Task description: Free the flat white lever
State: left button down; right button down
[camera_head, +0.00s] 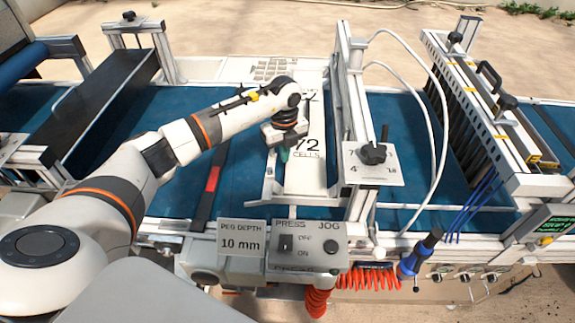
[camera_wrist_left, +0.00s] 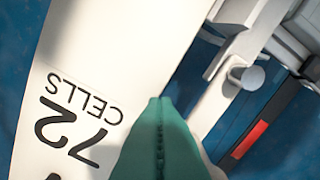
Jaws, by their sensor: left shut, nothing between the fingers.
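A flat white lever (camera_head: 269,178) runs along the left edge of the white plate marked 72 CELLS (camera_head: 305,183). In the left wrist view a pale flat bar (camera_wrist_left: 225,75) with a round knob (camera_wrist_left: 252,78) lies beside the plate (camera_wrist_left: 110,40); I take it to be the lever. My left gripper (camera_head: 284,154) points down over the plate's left edge, near the lever. In the left wrist view its green fingertips (camera_wrist_left: 160,105) are together with nothing between them. They hide part of the plate's edge. Whether they touch the lever, I cannot tell. My right gripper is out of view.
An upright frame with a black knob (camera_head: 372,153) stands right of the plate. A black strip with a red mark (camera_head: 212,178) crosses the blue belt (camera_head: 180,195) to the left. A control box with PRESS and JOG (camera_head: 305,243) sits in front. White hoses arch at right.

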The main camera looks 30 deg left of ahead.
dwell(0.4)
pick_arm(q)
notch_tip(320, 180, up, 8)
jog(key=p, duration=0.5)
jog(key=shift+f, duration=0.2)
jog(key=shift+f, duration=0.15)
dwell(0.5)
